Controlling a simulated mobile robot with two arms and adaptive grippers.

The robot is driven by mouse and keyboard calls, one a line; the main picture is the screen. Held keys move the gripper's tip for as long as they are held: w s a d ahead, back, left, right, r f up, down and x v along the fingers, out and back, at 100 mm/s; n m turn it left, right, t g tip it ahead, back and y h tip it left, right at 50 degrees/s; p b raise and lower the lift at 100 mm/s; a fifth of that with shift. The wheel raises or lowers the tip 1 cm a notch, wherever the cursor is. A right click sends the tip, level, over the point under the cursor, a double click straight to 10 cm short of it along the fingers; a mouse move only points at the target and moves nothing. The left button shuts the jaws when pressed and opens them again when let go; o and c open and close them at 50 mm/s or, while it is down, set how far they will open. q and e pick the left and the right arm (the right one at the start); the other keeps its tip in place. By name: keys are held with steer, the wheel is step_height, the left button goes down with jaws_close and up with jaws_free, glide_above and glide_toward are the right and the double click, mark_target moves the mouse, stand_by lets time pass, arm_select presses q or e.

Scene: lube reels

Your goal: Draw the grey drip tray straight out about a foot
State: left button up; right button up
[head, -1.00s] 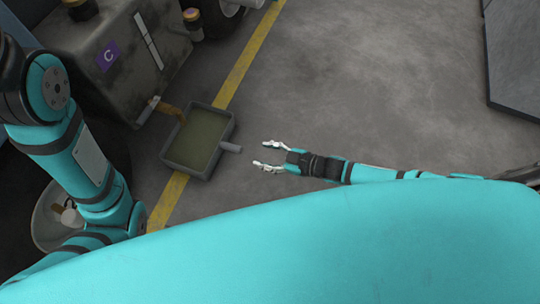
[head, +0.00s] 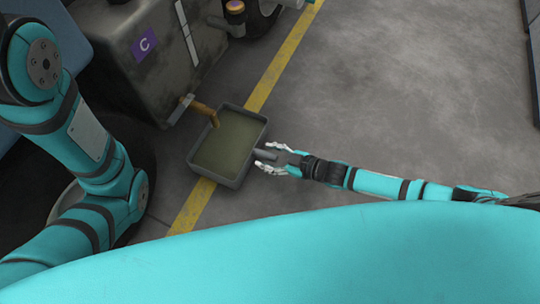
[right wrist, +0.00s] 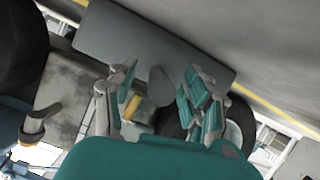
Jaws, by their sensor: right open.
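The grey drip tray (head: 228,184) lies on the floor across a yellow line, with murky greenish liquid inside. A short grey handle (head: 266,155) sticks out from its right side. My right gripper (head: 264,156) is open, with its pale fingers on either side of the handle. In the right wrist view the tray's grey wall (right wrist: 125,38) spans the top, and the round handle end (right wrist: 161,86) shows between the spread fingers (right wrist: 160,72). Whether a finger touches the handle I cannot tell. My left arm shows at the left of the head view, but its gripper is out of sight.
A dark, grimy tank (head: 130,50) with a purple "C" label stands at the upper left. Its brown spout (head: 203,110) reaches over the tray's back left edge. The concrete floor (head: 400,110) to the right of the tray is clear.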

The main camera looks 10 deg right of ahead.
jaws_close()
stand_by(0.5)
